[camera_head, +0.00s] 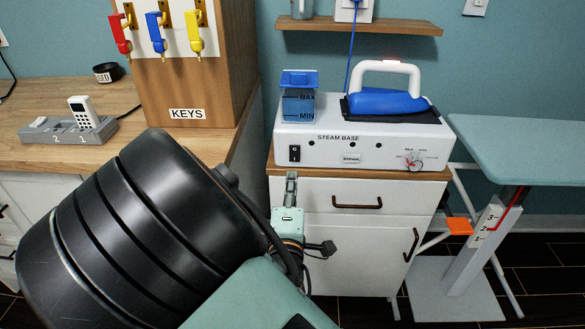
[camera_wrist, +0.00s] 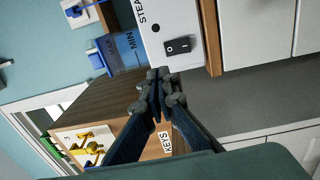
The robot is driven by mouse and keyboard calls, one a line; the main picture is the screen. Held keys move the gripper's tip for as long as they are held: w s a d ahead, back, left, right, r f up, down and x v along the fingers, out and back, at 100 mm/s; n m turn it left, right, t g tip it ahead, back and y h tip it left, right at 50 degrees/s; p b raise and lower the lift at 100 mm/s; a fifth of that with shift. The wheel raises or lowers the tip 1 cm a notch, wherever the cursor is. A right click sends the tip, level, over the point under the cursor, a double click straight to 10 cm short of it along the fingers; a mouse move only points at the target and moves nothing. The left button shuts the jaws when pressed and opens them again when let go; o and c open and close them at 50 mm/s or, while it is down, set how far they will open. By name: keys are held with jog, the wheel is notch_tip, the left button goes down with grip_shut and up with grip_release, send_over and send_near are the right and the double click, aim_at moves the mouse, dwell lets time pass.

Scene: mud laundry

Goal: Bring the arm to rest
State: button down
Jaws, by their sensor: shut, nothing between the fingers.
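My gripper (camera_wrist: 165,84) shows in the wrist view with its dark fingers together and nothing between them. It is in front of the steam base (camera_head: 362,141), apart from it as far as I can tell. In the head view my dark arm fills the lower left, and its far end reaches in front of the white drawer cabinet (camera_head: 338,218). The fingers are hard to make out there. In the wrist view the steam base's black switch (camera_wrist: 177,45) lies just beyond the fingertips.
A blue and white iron (camera_head: 388,100) rests on the steam base beside a blue water tank (camera_head: 298,105). A wooden key box (camera_head: 200,85) and a grey dock (camera_head: 68,131) stand on the left counter. An ironing board (camera_head: 525,150) is at right. Dark floor shows below.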

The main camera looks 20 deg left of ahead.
jog(key=shift+v, duration=0.8)
jog(key=shift+r, duration=0.15)
